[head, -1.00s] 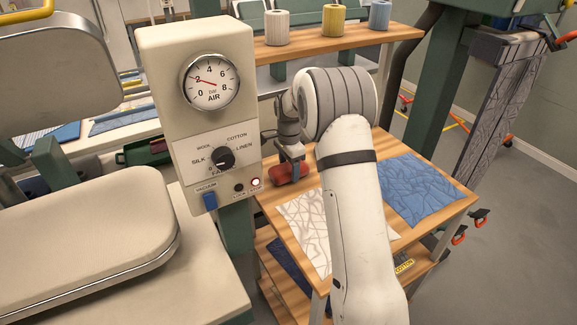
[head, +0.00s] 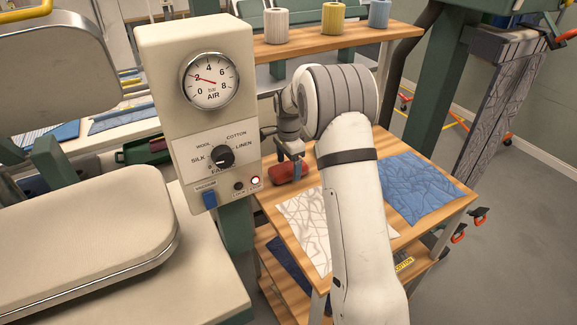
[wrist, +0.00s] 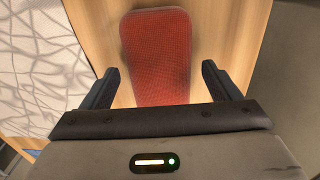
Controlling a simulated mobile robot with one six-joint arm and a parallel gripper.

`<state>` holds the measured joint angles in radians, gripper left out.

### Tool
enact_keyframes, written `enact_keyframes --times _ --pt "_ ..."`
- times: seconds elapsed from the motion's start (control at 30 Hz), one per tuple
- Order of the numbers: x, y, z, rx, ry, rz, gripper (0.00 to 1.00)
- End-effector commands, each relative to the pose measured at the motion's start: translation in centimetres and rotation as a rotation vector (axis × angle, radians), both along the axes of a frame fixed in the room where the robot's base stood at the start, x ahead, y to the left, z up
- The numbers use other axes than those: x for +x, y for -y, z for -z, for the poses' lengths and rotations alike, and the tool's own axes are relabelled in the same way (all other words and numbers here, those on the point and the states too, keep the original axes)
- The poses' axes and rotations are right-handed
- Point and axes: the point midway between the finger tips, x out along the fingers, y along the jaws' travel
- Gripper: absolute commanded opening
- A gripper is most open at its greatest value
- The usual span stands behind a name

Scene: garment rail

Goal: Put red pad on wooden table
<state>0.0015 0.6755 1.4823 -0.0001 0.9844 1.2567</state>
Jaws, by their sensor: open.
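The red pad (head: 279,175) lies on the wooden table (head: 364,170), near its back left edge, beside the control box. In the wrist view the red pad (wrist: 156,57) lies flat on the wood between and beyond my fingers. My gripper (head: 293,172) is just above and beside the pad. Its two dark fingers (wrist: 165,85) are spread wide, with a gap on each side of the pad. My arm hides part of the table in the head view.
A white patterned cloth (head: 303,222) and a blue cloth (head: 421,188) lie on the table. A control box (head: 205,110) with a gauge stands close at the left. A padded press (head: 80,230) is further left. A shelf with several thread cones (head: 333,17) is behind.

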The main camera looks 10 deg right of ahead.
Motion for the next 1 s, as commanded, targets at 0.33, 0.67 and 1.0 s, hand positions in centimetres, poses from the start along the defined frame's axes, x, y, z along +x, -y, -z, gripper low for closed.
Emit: enact_keyframes --times 0.33,0.67,1.0 --pt "0.1 -0.1 -5.6 0.000 0.003 -0.001 0.83" --pt "0.0 -0.1 -6.8 0.000 0.000 -0.001 0.83" --pt "-0.5 2.0 -8.8 -0.031 0.081 0.060 0.83"
